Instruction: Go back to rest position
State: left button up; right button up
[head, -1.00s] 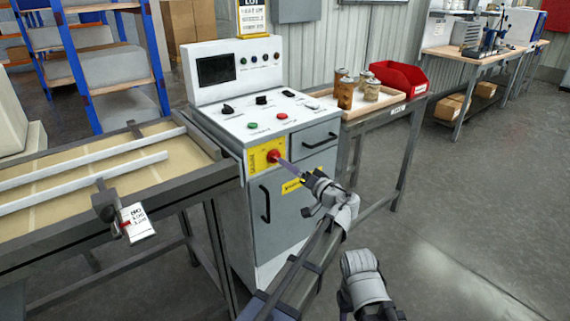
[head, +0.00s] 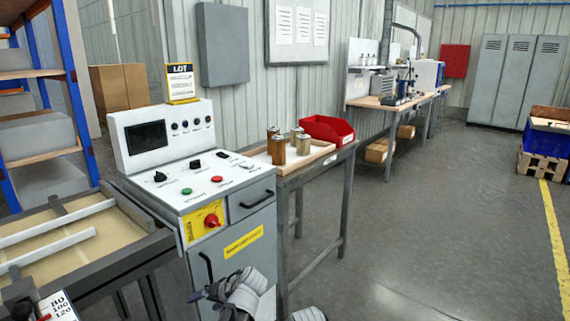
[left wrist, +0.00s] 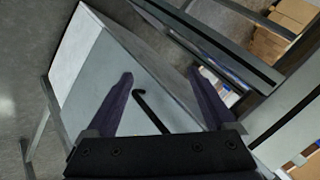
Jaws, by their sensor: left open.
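My left gripper (head: 212,294) is low in front of the grey control cabinet's door in the head view. In the left wrist view its two dark fingers (left wrist: 162,88) are spread apart with nothing between them; the cabinet and a dark door handle (left wrist: 150,110) show behind. The red knob (head: 211,220) on its yellow plate is on the cabinet front, above the gripper and apart from it. A small part of another of my arm links shows at the bottom edge; my right gripper cannot be made out.
The control cabinet (head: 238,252) stands between a conveyor (head: 120,262) at left and a side table (head: 348,150). The table holds a wooden tray with several filter cartridges (head: 277,150) and a red bin (head: 326,130). Open floor lies at right.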

pick_arm(q)
jog(key=s+d+f+m+g+h, duration=0.1)
jog(key=s+d+f+g+h, duration=0.2)
jog(key=s, duration=0.4)
jog(key=s+d+f+m+h, duration=0.1)
jog(key=s+d+f+h, duration=0.25)
jog(key=s+h, duration=0.2)
jog(key=s+d+r+m+p, duration=0.1)
jog(key=s+d+r+p, duration=0.1)
jog(key=r+p, duration=0.6)
jog(key=s+d+r+m+y+p, duration=0.1)
jog(key=s+d+r+p, duration=0.1)
jog(key=d+r+p, duration=0.3)
jog(key=s+d+r+m+g+p, duration=0.1)
jog(key=d+r+p, duration=0.3)
jog(key=r+p, duration=0.7)
jog(key=shift+s+r+m+p, duration=0.3)
jog(key=shift+s+p, duration=0.15)
jog(key=shift+s, duration=0.15)
jog(key=shift+y, duration=0.25)
jog(key=shift+c, duration=0.2)
